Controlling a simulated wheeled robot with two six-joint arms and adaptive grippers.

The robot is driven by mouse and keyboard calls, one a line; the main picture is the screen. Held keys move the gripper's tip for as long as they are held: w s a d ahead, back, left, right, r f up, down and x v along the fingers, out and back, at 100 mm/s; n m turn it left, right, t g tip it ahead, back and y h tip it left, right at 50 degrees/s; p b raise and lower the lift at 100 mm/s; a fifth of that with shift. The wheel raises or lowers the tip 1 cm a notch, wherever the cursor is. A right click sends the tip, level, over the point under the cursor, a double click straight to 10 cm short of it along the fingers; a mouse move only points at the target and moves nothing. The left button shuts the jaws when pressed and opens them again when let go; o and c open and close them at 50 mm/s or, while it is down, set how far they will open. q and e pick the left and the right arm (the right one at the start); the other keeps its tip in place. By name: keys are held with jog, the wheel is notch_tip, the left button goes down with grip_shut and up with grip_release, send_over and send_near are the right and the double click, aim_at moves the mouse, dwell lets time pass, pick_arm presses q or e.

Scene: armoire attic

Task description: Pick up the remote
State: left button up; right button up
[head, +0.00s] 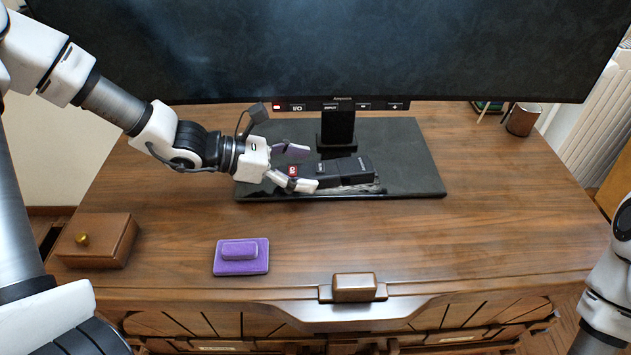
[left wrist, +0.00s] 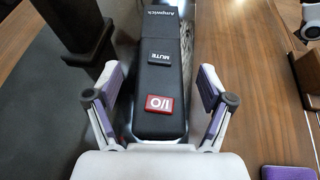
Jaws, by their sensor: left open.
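The remote (head: 345,172) is black with a red I/O button and a MUTE button. It lies on the glossy black base (head: 415,165) of the monitor stand. In the left wrist view the remote (left wrist: 160,83) runs lengthwise between the fingers. My left gripper (head: 306,168) is open, with one finger on each side of the remote's red-button end. In the left wrist view small gaps show between the remote and the fingers of the gripper (left wrist: 161,90). My right gripper is out of view; only part of my right arm shows at the right edge.
A large monitor (head: 340,50) stands behind the remote, its neck (head: 337,128) close by. A purple block on a purple pad (head: 258,268) and a wooden box (head: 97,240) sit at the front left of the wooden desk (head: 480,250). A brown cup (head: 522,119) stands at back right.

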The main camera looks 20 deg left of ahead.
aim_at(325, 174)
pick_arm(q)
jog(key=x, duration=0.2)
jog(key=shift+w+d+f+b, duration=0.2)
jog(key=shift+w+d+b, duration=0.05)
jog(key=shift+b, duration=0.1)
jog(key=c, duration=1.3)
jog(key=shift+r, duration=0.2)
